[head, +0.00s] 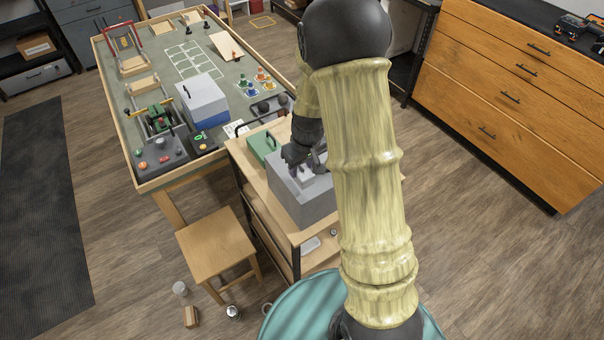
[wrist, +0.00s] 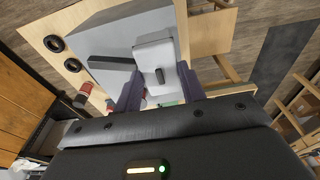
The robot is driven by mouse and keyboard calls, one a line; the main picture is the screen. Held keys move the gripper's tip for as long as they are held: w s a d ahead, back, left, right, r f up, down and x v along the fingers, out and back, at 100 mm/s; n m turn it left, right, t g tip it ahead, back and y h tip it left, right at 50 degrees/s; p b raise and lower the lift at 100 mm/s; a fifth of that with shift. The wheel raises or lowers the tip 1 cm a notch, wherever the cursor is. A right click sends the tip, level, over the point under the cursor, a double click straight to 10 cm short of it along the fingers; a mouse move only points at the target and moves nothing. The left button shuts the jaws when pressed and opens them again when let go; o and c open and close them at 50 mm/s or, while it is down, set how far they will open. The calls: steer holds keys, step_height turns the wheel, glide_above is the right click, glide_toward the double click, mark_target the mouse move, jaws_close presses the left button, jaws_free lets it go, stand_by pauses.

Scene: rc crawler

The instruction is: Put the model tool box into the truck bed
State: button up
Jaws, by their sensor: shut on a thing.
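My gripper (head: 302,166) is over the large grey box on the wooden cart. In the wrist view my gripper (wrist: 158,74) is shut on a small light-grey box with a dark slot or handle, which I take as the model tool box (wrist: 157,50). The small box also shows in the head view (head: 307,174), partly hidden by my fingers. It overlaps the large grey box in both views; I cannot tell whether they touch. A small green vehicle (head: 160,117), seemingly the truck, stands on the course table's near left part. Its bed is too small to make out.
The large grey box (head: 305,204) has a black handle in the wrist view (wrist: 112,62). A green case (head: 262,147) lies behind it on the cart. A grey-and-blue box (head: 204,103) stands right of the vehicle. A wooden stool (head: 217,240) stands left of the cart.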

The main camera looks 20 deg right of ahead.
mark_target(303, 170)
step_height(303, 170, down, 4)
steer(key=shift+d+p, duration=0.15)
steer(key=shift+p, duration=0.5)
steer(key=shift+f, duration=0.1)
steer(key=shift+a+f, duration=0.1)
steer(key=shift+a, duration=0.1)
steer(key=o, duration=1)
steer(key=r+b, duration=0.1)
steer(key=r, duration=0.3)
steer(key=s+r, duration=0.1)
steer(key=r, duration=0.3)
steer(key=r+b, duration=0.1)
steer(key=r, duration=0.3)
steer(key=shift+s+d+r+b, duration=0.1)
steer(key=shift+s+d+b, duration=0.2)
steer(key=shift+s+d, duration=0.1)
